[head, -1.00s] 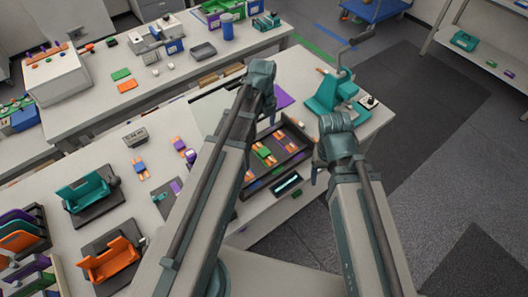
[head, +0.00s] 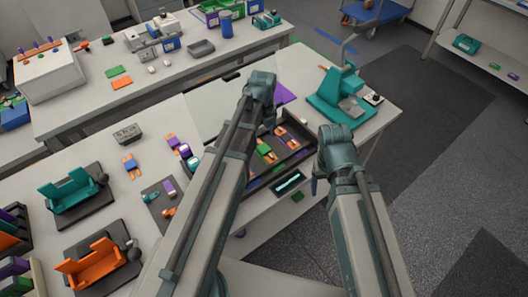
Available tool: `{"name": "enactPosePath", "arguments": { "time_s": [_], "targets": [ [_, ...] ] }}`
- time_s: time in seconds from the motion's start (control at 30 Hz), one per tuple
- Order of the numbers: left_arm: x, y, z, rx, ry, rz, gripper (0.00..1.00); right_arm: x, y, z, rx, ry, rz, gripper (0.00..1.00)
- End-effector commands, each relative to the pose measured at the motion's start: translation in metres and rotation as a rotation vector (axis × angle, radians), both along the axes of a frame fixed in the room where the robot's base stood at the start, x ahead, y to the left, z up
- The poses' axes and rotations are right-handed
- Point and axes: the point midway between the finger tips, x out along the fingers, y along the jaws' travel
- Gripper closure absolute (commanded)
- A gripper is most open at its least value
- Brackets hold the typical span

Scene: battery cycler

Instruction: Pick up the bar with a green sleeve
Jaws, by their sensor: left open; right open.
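A bar with a green sleeve (head: 264,149) and orange ends lies in a dark tray (head: 309,152) on the near table. My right gripper (head: 316,186) is open and points down, just right of the tray's near right corner. Neither holds anything visible.
A teal fixture (head: 328,110) stands behind the tray at the right. Teal (head: 70,195) and orange (head: 95,262) cradles stand at the left, with loose bars (head: 131,167) between them and my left arm. Open floor lies right of the table.

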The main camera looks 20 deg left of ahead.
Motion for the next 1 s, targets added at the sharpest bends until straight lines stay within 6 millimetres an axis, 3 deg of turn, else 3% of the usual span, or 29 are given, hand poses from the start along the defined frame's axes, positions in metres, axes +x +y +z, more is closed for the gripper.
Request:
{"name": "enactPosePath", "arguments": {
  "time_s": [0.5,0.8,1.0],
  "targets": [
    [-0.002,-0.004,-0.051,0.000,0.000,0.000,0.16,0.000,0.000,-0.052,0.000,0.000,-0.001,0.26],
    [-0.002,-0.004,-0.051,0.000,0.000,0.000,0.16,0.000,0.000,-0.051,0.000,0.000,-0.001,0.26],
    [-0.002,-0.004,-0.051,0.000,0.000,0.000,0.52,0.000,0.000,-0.051,0.000,0.000,-0.001,0.26]
  ]
}}
